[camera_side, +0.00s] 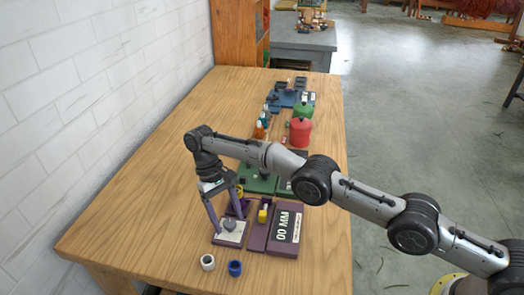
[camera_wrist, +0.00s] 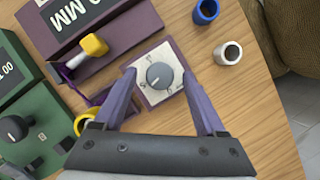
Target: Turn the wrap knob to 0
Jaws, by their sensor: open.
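The grey round wrap knob (camera_wrist: 159,76) sits on a pale square dial plate (camera_wrist: 146,93) with marks around it. In the side view the knob (camera_side: 229,225) stands on its plate near the table's front. My gripper (camera_wrist: 159,78) has its two purple fingers apart, one on each side of the plate, with the knob between them. It is empty; I cannot tell how far above the plate the fingertips are. The pointer of the knob and the marks are too small to read surely.
A green unit (camera_wrist: 28,125) is behind. The table's left side is bare.

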